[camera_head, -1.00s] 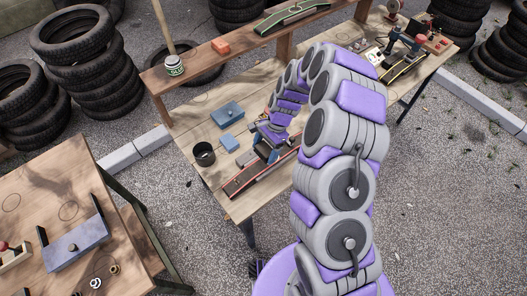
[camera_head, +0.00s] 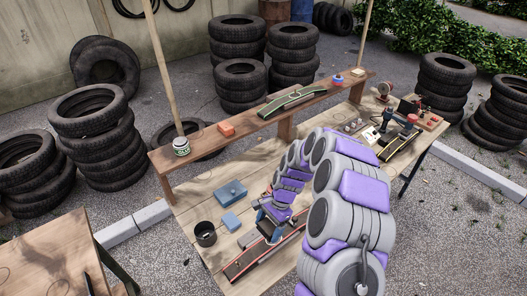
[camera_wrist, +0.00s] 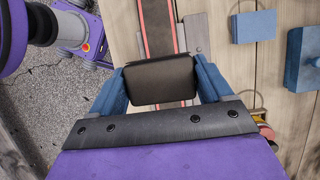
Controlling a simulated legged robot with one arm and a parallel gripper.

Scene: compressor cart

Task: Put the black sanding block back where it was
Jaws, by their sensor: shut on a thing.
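My gripper (camera_head: 268,228) hangs low over the workbench, above a long dark deck with red edges (camera_head: 248,262). In the wrist view its two blue fingers (camera_wrist: 160,82) are shut on the black sanding block (camera_wrist: 158,78), one finger on each side. The block lies across the line of the red-edged deck (camera_wrist: 160,25), which shows behind it. Whether the block touches the deck cannot be told. In the head view the block is mostly hidden by the gripper.
A black cup (camera_head: 205,233), a small blue block (camera_head: 231,221) and a blue box (camera_head: 231,191) stand left of the gripper. A raised shelf (camera_head: 215,142) runs behind, holding a tin (camera_head: 181,146), an orange block (camera_head: 226,129) and a green deck (camera_head: 291,101).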

